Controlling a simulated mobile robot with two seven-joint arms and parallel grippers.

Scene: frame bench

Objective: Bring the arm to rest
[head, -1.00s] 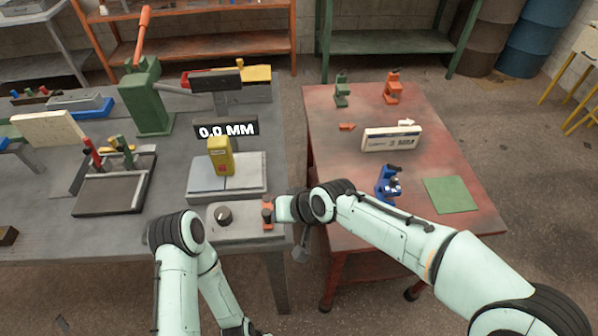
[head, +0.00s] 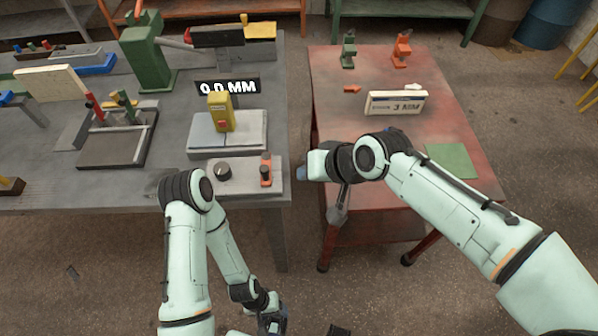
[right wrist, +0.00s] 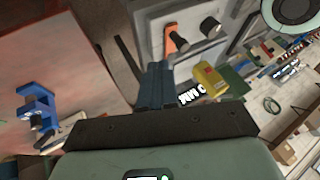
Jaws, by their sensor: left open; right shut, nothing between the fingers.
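My right gripper (head: 303,173) is over the gap between the grey bench and the red table, just right of the orange lever (head: 266,170). In the right wrist view its dark fingers (right wrist: 157,86) are shut with nothing between them. The orange lever also shows there (right wrist: 176,42), beyond the fingertips and apart from them. My left gripper (head: 271,314) hangs low, over the floor in front of the bench. It is open and empty, partly cut off by the picture's bottom edge.
The grey bench (head: 60,185) carries a control box with a knob (head: 221,171), a yellow gauge (head: 221,112) and a 0.0 MM display (head: 227,87). The red table (head: 330,75) bears a 3 MM sign (head: 396,103). A blue tool (right wrist: 38,112) shows in the wrist view.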

